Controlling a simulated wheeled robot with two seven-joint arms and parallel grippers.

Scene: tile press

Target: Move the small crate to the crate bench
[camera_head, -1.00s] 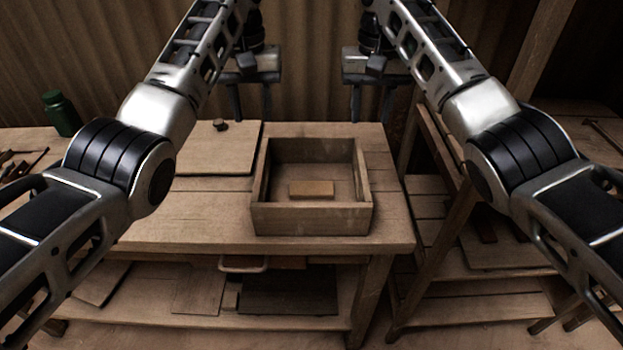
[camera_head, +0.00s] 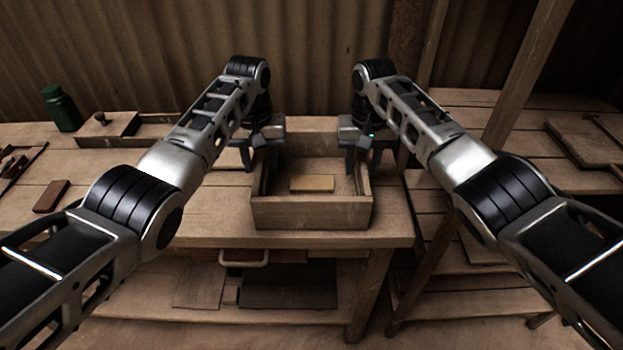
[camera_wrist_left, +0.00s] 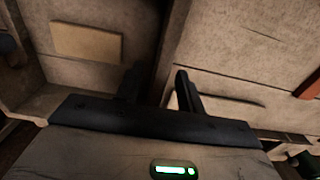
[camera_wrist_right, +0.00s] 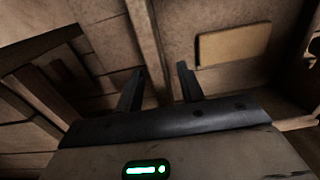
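The small crate (camera_head: 312,214) is an open wooden box on the middle bench, near its front right, with a tan block (camera_head: 312,183) inside. My left gripper (camera_head: 260,158) is at the crate's left wall. In the left wrist view its fingers (camera_wrist_left: 160,88) are apart, with the wall (camera_wrist_left: 172,45) running between them. My right gripper (camera_head: 363,158) is at the right wall. In the right wrist view its fingers (camera_wrist_right: 159,85) stand apart on either side of the wall (camera_wrist_right: 150,45). Which bench is the crate bench I cannot tell.
The middle bench (camera_head: 215,215) has clear top left of the crate.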

